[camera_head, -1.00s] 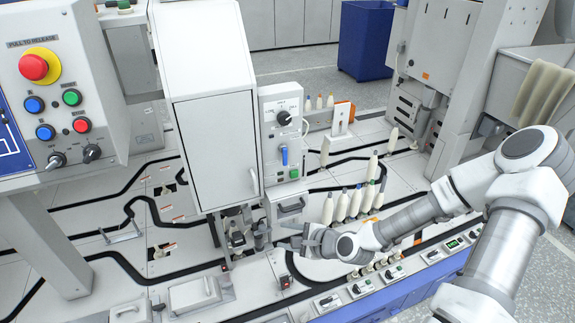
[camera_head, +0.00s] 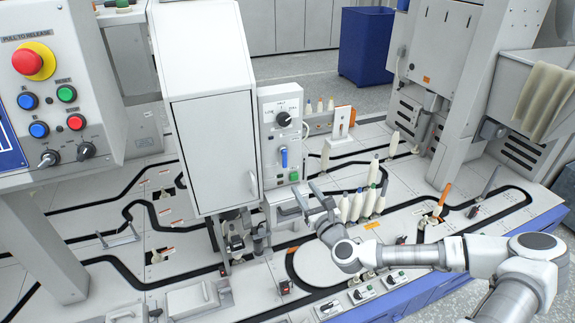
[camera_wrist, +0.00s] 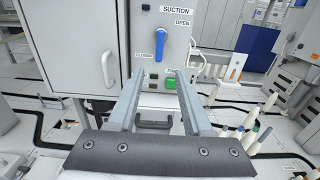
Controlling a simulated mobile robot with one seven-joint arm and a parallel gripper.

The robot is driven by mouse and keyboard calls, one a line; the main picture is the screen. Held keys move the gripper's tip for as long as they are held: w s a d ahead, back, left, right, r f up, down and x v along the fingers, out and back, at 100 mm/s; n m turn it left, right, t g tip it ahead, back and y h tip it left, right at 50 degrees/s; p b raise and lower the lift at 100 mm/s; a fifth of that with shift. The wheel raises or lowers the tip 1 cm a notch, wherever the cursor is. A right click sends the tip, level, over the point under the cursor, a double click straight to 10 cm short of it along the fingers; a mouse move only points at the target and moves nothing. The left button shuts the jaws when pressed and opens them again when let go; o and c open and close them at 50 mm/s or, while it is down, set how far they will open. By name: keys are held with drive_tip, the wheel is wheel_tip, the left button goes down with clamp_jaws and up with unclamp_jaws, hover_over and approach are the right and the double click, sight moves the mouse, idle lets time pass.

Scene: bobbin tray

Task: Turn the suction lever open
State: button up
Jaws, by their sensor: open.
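The suction lever (camera_head: 284,157) is a small blue handle on the grey control panel (camera_head: 268,148), standing upright below a black knob. In the wrist view the blue lever (camera_wrist: 160,46) hangs vertical under the SUCTION label, with OPEN printed at its upper right and CLOSED at its lower left. My gripper (camera_head: 311,192) is in front of the panel, below the lever and slightly to its right. In the wrist view my gripper (camera_wrist: 159,76) is open and empty, its two fingers reaching toward the panel. The lever appears between and just above the fingertips, apart from both.
A green button (camera_wrist: 170,83) sits below the lever. A dark handle (camera_wrist: 155,124) projects under the panel. A white cabinet (camera_head: 217,150) adjoins the panel on the left. Several cream bobbins (camera_head: 357,205) stand close to the right of my gripper.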

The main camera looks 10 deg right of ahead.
sight(285, 161)
drive_tip(key=w+a, duration=0.1)
drive_tip(key=w, duration=0.7)
drive_tip(key=w+a, duration=0.1)
drive_tip(key=w, duration=0.4)
drive_tip(key=shift+w+a+b, duration=0.1)
drive_tip(key=shift+a+b, duration=0.2)
drive_tip(key=shift+a, duration=0.05)
clamp_jaws()
